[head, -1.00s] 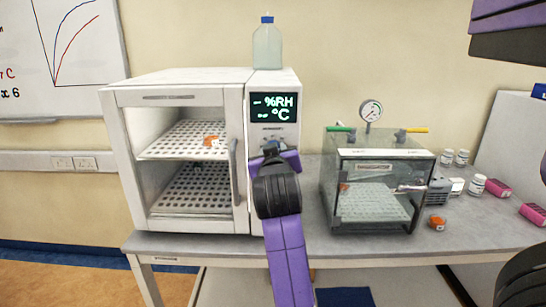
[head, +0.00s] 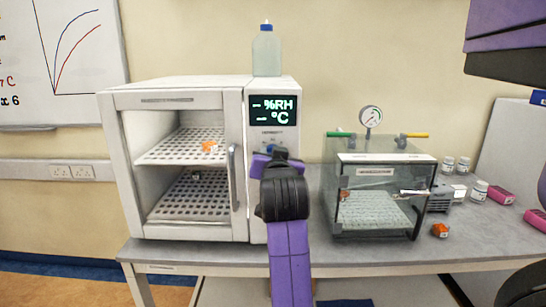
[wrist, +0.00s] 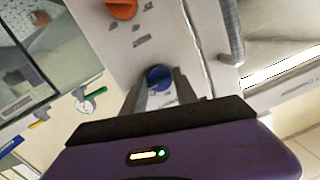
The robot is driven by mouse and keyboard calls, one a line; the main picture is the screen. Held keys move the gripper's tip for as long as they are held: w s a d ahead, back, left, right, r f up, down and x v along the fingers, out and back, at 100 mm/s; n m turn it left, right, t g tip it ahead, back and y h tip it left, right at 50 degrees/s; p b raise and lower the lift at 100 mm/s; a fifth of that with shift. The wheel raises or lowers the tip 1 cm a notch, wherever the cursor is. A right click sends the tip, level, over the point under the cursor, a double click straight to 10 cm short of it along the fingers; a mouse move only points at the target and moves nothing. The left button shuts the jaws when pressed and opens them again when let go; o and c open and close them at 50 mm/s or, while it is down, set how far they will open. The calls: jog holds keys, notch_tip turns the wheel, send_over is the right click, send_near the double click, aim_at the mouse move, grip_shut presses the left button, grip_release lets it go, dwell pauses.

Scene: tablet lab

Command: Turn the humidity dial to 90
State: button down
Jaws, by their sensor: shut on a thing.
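The white chamber cabinet (head: 175,95) stands on the bench with a dark display (head: 273,109) reading "-- %RH" and "-- °C". Below the display is a blue dial (wrist: 158,76), partly hidden by my arm in the head view. In the wrist view my gripper (wrist: 157,82) has its two fingers on either side of the blue dial, shut on it. An orange dial (wrist: 122,8) sits on the same panel, away from the fingers; my arm hides it in the head view. The dial markings are too small to read.
A glass-fronted box (head: 375,200) with a gauge (head: 370,116) stands on the bench right of my arm. The cabinet's door handle (head: 232,175) is close left of my arm. A bottle (head: 266,52) stands on the cabinet. Small jars and pink boxes lie at the right.

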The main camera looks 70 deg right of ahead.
jog(key=shift+s, duration=0.1)
jog(key=c, duration=1)
grip_release()
jog(key=v, duration=0.7)
jog(key=shift+s+a+p, duration=0.15)
jog(key=shift+a+p, duration=0.15)
jog(key=shift+a, duration=0.05)
